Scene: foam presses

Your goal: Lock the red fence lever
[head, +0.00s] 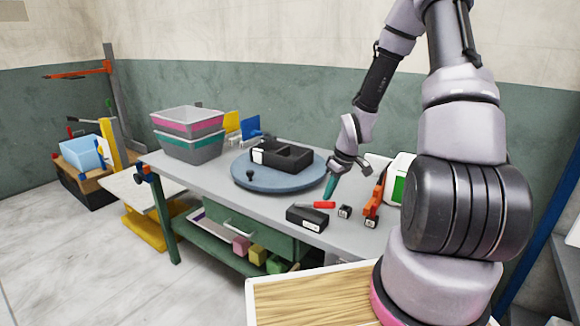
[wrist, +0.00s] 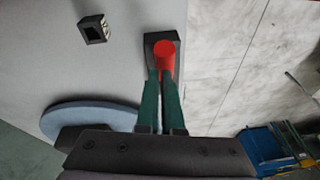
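A red lever (head: 323,204) lies at the top of a black block (head: 307,218) near the front edge of the grey table. In the wrist view the red lever (wrist: 165,54) shows end-on over the black block (wrist: 150,40). My gripper (head: 327,197) points down, with its green fingers just behind the lever in the head view. In the wrist view my gripper's fingertips (wrist: 161,76) are close together at the lever's near edge. A narrow gap shows between the fingers. I cannot tell whether they touch the lever.
A small dark cube (head: 344,211) and an orange-red fixture (head: 373,203) stand to the right of the block. A blue-grey round plate (head: 262,183) carrying a black tray (head: 285,160) is behind to the left. Stacked bins (head: 190,148) stand at the table's far left.

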